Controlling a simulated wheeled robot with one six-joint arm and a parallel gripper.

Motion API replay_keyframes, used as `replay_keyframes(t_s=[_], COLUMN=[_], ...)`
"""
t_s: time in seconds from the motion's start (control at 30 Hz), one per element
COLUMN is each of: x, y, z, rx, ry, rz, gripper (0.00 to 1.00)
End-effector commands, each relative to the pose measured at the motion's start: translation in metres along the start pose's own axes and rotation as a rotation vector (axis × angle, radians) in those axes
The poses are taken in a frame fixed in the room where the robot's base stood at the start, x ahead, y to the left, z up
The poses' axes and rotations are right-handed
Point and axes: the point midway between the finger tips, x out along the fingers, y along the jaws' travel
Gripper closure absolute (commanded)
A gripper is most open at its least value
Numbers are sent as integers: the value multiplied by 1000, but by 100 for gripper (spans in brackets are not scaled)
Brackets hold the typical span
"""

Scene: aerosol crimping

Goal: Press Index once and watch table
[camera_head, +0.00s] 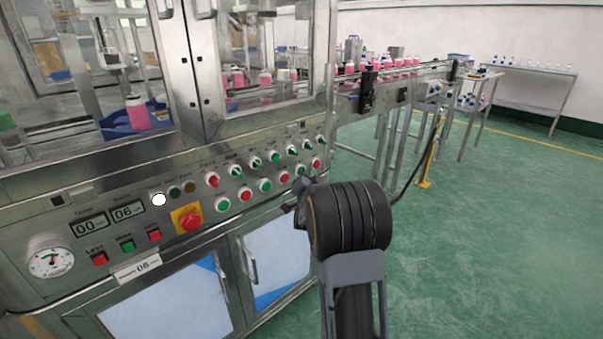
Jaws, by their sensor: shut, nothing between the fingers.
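A lit white round lamp or button (159,199) sits left of the row. My gripper (301,200) is shut and empty, in front of the panel's right end, close to the lower-right buttons. My own wrist hides part of that area; contact cannot be told. Behind the glass, a pink bottle (137,113) stands at a blue part (112,122); the table itself is not clearly seen.
A red emergency knob on a yellow plate (181,212) sits mid-panel. Two number displays and a dial gauge (51,261) are at left. A conveyor (350,98) with pink bottles extends right. Door handles (249,262) stick out below the panel.

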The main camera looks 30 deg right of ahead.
Motion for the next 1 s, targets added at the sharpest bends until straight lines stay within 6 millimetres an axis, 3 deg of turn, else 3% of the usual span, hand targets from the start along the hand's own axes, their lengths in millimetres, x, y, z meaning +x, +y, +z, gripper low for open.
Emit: replay_keyframes(t_s=[1.0], x=[6], y=[-4], z=[5], rx=[1], ry=[1], rz=[0], gripper=[100])
